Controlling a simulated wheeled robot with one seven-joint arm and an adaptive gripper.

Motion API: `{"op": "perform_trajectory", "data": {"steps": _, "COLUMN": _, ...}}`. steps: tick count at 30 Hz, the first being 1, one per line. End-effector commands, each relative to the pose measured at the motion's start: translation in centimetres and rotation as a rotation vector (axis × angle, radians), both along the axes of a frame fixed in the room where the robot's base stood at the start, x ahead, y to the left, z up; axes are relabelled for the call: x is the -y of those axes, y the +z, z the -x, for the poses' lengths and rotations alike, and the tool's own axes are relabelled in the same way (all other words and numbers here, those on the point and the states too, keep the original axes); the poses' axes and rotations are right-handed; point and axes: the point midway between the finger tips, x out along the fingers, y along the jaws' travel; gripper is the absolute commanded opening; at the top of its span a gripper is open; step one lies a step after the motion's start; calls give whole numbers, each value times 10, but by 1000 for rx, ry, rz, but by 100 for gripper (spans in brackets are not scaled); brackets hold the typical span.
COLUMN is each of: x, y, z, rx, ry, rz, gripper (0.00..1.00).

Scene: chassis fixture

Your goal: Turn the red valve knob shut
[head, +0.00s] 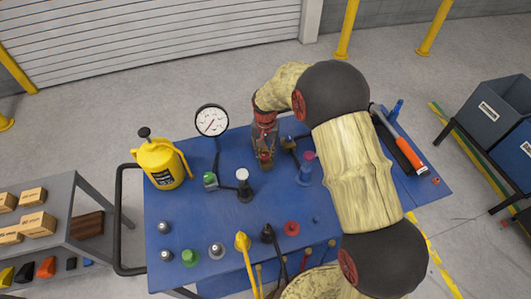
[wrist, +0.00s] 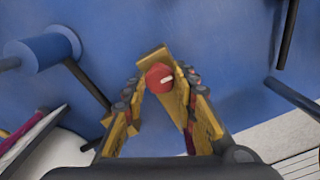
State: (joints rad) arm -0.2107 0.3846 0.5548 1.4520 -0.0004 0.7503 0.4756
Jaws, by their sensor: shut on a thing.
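The red valve knob (wrist: 157,77) is round with a pale mark on top. It sits between the two yellow fingers of my gripper (wrist: 162,92) in the wrist view, and the fingers are shut on it. In the head view my gripper (head: 265,147) points down over the blue table (head: 200,215), behind its middle. The knob is small there and largely covered by the fingers, so its turn angle cannot be read.
A round pressure gauge (head: 211,121) stands left of my gripper. A yellow jug (head: 161,163) is at the table's left. A magenta-topped blue fitting (head: 306,168) stands close to the right. Several small knobs and levers line the front. An orange-handled tool (head: 410,154) lies at right.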

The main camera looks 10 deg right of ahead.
Motion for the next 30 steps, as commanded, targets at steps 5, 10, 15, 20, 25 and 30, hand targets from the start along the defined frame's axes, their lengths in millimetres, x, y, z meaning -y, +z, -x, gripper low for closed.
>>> {"op": "perform_trajectory", "data": {"steps": 5, "x": 0, "y": 1, "z": -1, "rx": 2, "ry": -1, "rz": -1, "gripper": 2}}
{"op": "perform_trajectory", "data": {"steps": 10, "x": 0, "y": 1, "z": -1, "rx": 2, "ry": -1, "rz": -1, "gripper": 32}}
{"op": "perform_trajectory", "data": {"steps": 15, "x": 0, "y": 0, "z": -1, "rx": 1, "ry": 0, "rz": -1, "gripper": 41}}
{"op": "perform_trajectory", "data": {"steps": 20, "x": 0, "y": 0, "z": 0, "rx": 0, "ry": 0, "rz": -1, "gripper": 46}}
{"op": "perform_trajectory", "data": {"steps": 25, "x": 0, "y": 0, "z": 0, "rx": 0, "ry": 1, "rz": 0, "gripper": 46}}
{"op": "perform_trajectory", "data": {"steps": 30, "x": 0, "y": 9, "z": -1, "rx": 1, "ry": 1, "rz": -1, "gripper": 46}}
